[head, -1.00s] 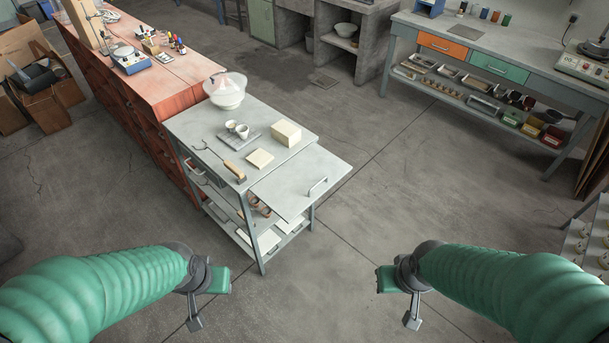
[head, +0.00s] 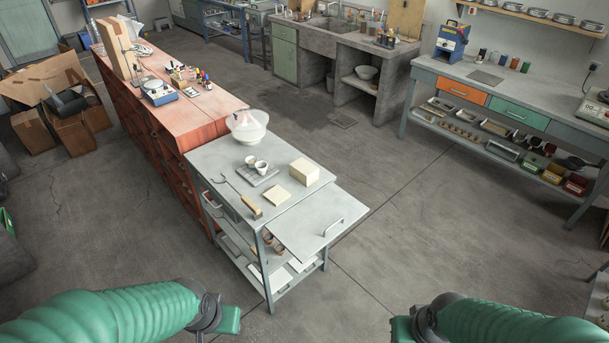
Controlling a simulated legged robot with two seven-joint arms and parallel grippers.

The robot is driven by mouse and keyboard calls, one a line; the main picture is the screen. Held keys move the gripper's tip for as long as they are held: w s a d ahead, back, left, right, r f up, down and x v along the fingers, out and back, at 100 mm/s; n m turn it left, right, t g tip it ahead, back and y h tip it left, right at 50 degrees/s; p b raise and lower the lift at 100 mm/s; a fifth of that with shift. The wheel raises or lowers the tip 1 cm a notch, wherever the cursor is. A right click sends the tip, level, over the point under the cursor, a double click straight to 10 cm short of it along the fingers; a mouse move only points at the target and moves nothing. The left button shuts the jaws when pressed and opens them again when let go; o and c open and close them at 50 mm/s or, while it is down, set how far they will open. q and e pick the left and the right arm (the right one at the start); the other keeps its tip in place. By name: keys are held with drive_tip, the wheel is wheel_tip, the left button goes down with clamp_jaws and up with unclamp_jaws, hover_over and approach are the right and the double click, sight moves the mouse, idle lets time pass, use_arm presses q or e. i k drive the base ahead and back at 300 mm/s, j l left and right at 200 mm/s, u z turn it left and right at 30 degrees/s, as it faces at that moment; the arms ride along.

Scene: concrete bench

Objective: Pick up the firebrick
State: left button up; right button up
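A cream, blocky brick (head: 305,172), which looks like the firebrick, rests on the grey top of the metal cart (head: 228,158), near its right edge. A flatter cream slab (head: 277,194) lies just in front and to the left of it. My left gripper (head: 217,325) is at the bottom edge, in front of the cart and well short of the brick. My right gripper (head: 408,330) is at the bottom right, also far from the brick. Both grippers are partly cut off by the frame, so their fingers do not show clearly. Nothing is seen held.
On the cart stand a glass bowl (head: 247,125), a grey tile with small cups (head: 257,174) and a wooden-handled tool (head: 250,206). A grey panel with a handle (head: 305,226) sticks out at the right. A red bench (head: 190,118) adjoins behind. The floor to the right is clear.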

sight(302, 170)
drive_tip(key=i+j+z, duration=0.1)
drive_tip(key=i+j, duration=1.25)
drive_tip(key=i+j+z, duration=0.15)
drive_tip(key=i+j, duration=0.5)
drive_tip(key=j, duration=0.15)
